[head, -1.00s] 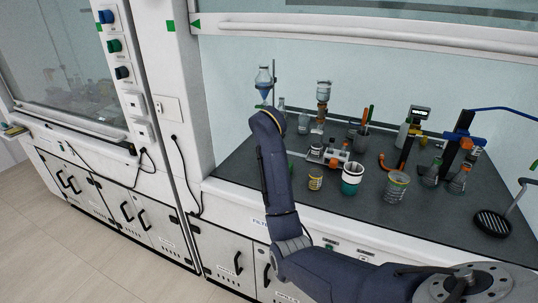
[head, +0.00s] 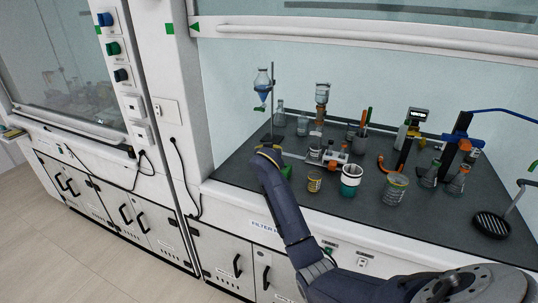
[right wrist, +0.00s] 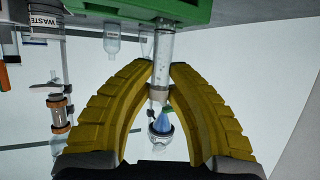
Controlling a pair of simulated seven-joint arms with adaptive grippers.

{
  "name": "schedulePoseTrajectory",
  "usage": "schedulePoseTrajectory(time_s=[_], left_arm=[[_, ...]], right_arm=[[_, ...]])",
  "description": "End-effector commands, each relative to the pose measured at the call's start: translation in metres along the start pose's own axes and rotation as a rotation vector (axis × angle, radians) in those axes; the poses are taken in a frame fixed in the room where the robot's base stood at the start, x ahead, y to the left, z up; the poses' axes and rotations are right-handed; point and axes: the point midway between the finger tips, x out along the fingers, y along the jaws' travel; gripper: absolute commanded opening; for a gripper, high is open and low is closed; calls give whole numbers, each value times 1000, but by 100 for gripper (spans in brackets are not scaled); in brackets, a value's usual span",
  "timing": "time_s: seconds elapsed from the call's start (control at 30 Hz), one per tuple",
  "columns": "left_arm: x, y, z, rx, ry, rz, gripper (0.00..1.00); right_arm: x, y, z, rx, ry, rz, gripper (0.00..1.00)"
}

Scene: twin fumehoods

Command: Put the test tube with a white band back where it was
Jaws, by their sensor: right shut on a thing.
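In the right wrist view, which looks upside down, my right gripper (right wrist: 164,74) has its yellow fingers shut on a clear test tube (right wrist: 164,55). A pale ring shows on the tube between the fingers; I cannot tell if it is the white band. The tube's far end meets the edge of a green rack (right wrist: 130,14); I cannot tell whether it is in a hole. In the head view a bit of the green rack (head: 287,171) shows beside my right arm's end, which hides the tube and most of the gripper. My left gripper is not in view.
A separating funnel with blue liquid (head: 262,84) hangs on a stand behind my right arm's end. To the right are a small yellow-banded beaker (head: 314,182), a teal-filled beaker (head: 350,181) and an empty-looking beaker (head: 394,190). A bottle (head: 279,114) stands behind.

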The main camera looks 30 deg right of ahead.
Motion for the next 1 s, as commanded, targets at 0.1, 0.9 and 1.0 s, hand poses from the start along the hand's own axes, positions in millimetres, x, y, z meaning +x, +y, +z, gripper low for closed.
schedulePoseTrajectory(time_s=[0.1,0.9,1.0], left_arm=[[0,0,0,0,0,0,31],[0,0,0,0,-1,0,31],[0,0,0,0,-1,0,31]], right_arm=[[4,1,11,0,0,0,0],[6,0,15,1,1,-1,38],[6,0,14,1,1,-1,38]])
